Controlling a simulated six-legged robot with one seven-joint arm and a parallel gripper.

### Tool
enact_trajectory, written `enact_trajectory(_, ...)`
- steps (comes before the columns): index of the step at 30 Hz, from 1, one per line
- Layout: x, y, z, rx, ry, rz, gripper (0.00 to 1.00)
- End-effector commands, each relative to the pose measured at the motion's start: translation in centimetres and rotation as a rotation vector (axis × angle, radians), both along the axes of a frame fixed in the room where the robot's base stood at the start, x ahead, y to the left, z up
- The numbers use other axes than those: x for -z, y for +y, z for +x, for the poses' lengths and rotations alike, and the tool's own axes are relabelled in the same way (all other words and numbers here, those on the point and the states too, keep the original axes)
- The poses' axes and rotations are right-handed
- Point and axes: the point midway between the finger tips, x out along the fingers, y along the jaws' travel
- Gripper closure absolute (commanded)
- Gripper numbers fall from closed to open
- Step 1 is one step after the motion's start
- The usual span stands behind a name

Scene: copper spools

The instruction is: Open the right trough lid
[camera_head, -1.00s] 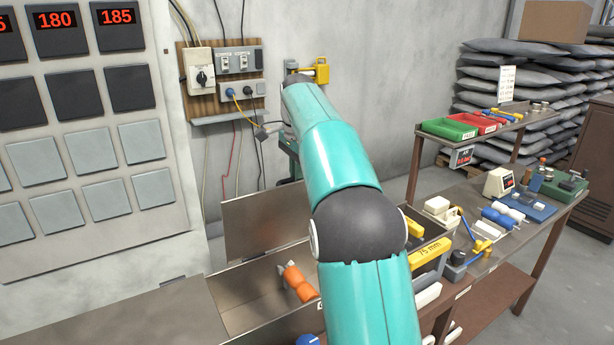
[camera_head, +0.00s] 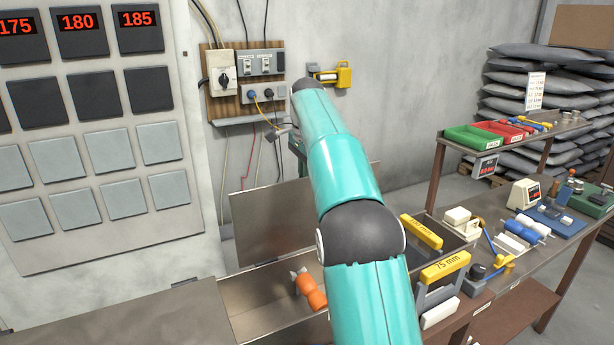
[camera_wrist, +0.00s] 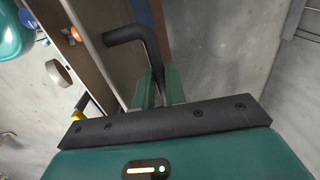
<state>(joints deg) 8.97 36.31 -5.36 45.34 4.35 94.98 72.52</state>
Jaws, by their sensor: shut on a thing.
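The right trough lid (camera_head: 275,220) is a brown metal panel, raised at the back of the trough (camera_head: 262,289) and standing steeply toward the wall. Inside the open trough lies an orange piece (camera_head: 312,293) with a pale metal end. My gripper (camera_wrist: 158,88) shows green fingers closed on a black bent handle (camera_wrist: 128,36) beside the panel's edge in the wrist view. In the head view my arm hides most of the gripper and the handle, and covers the trough's right part.
A flat closed lid (camera_head: 150,315) lies to the left. A wall switch box (camera_head: 223,80) with hanging cables is behind. A keypad panel (camera_head: 100,150) fills the left wall.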

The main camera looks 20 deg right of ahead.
Motion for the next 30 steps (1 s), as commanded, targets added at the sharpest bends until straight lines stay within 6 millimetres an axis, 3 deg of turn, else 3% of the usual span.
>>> enact_trajectory(8,-0.2,-0.1,0.0,-0.001,-0.006,-0.003,1.0)
enact_trajectory(9,-0.2,-0.2,0.0,-0.001,-0.006,-0.003,0.86)
enact_trajectory(12,-0.2,-0.2,0.0,0.0,-0.005,-0.003,0.66)
enact_trajectory(23,-0.3,-0.2,0.0,0.0,-0.002,-0.002,0.66)
enact_trajectory(30,-2.1,-0.2,0.2,0.0,-0.004,-0.003,0.66)
